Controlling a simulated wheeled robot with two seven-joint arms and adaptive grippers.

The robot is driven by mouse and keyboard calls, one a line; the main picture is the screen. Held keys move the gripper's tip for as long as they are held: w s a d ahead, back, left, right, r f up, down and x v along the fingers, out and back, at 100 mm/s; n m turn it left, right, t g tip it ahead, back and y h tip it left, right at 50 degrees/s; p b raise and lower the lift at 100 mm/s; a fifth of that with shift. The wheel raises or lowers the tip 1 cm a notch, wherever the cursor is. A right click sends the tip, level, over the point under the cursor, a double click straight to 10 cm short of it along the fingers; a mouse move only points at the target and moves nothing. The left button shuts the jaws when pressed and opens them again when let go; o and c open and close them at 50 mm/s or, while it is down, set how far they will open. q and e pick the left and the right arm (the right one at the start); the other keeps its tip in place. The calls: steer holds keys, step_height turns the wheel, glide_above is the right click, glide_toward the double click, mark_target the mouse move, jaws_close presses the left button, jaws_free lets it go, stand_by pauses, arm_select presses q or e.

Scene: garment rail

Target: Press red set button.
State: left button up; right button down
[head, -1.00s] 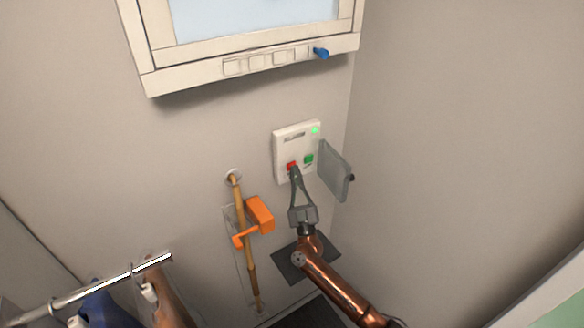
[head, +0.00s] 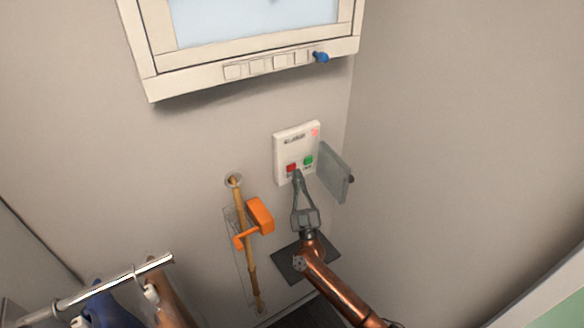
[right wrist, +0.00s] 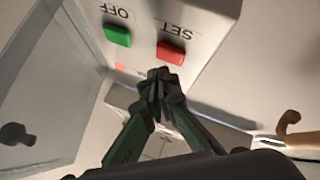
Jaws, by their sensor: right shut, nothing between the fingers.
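The red SET button (head: 291,168) is on a white wall panel (head: 297,140), beside a green OFF button (head: 308,160). In the right wrist view the red button (right wrist: 171,52) and the green button (right wrist: 117,35) both show, upside down with their labels. My right gripper (head: 297,174) is shut and empty. Its tips are just below the red button in the head view, and a small gap shows between them and the button in the right wrist view (right wrist: 160,75). The panel's small light (head: 315,132) glows red. My left gripper is not in view.
A clear hinged cover (head: 335,172) stands open to the right of the panel. An orange handle piece (head: 260,215) on a wooden rod (head: 245,240) is to the left. A framed window unit (head: 255,65) is above. A garment rail (head: 110,284) is at lower left.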

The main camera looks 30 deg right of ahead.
steer(key=shift+s+d+p, duration=0.2)
steer(key=shift+s+p, duration=1.05)
steer(key=shift+s, duration=1.25)
